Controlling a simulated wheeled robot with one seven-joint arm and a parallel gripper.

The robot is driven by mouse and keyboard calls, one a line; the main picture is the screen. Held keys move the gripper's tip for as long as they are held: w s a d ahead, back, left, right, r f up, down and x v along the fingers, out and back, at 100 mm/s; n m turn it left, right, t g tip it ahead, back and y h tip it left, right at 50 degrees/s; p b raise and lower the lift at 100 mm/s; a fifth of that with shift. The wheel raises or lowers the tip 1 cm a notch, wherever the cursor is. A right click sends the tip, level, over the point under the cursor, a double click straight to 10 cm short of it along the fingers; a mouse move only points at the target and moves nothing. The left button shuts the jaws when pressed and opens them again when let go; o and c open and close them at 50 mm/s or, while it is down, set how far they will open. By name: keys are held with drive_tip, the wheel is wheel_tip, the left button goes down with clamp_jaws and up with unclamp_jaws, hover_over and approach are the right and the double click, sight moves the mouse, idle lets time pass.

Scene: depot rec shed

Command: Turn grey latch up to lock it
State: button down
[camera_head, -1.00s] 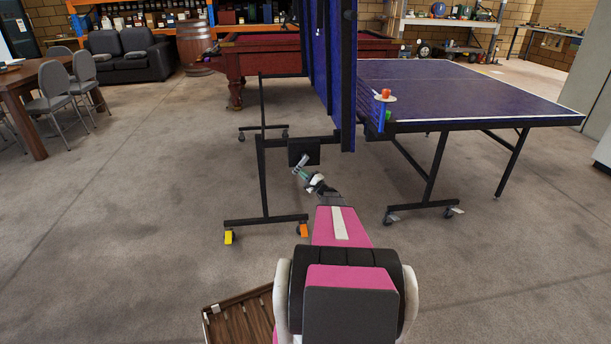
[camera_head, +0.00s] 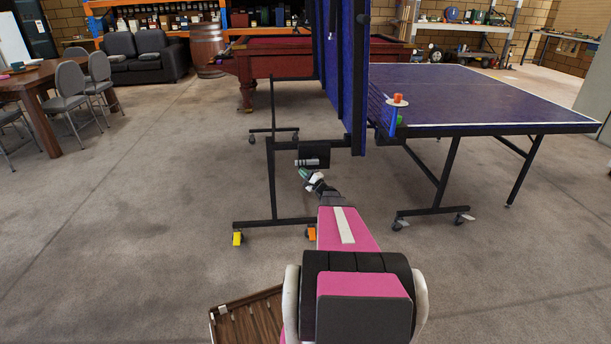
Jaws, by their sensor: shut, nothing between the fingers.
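The grey latch (camera_head: 307,162) is a small bar lying roughly level across the lower part of a black plate (camera_head: 318,150). The plate sits on the black frame of the folded-up blue table half (camera_head: 354,80). My gripper (camera_head: 303,173) is just below the latch in the picture, shut and empty, with its tip pointing up and left towards the plate. I cannot tell from this view whether it touches the latch. The fingertips are small and partly hidden by the gripper's own body.
The flat blue table half (camera_head: 480,95) is at right.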

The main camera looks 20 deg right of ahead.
drive_tip(key=shift+a+r, duration=0.15)
drive_tip(key=shift+r, duration=0.2)
idle(0.5)
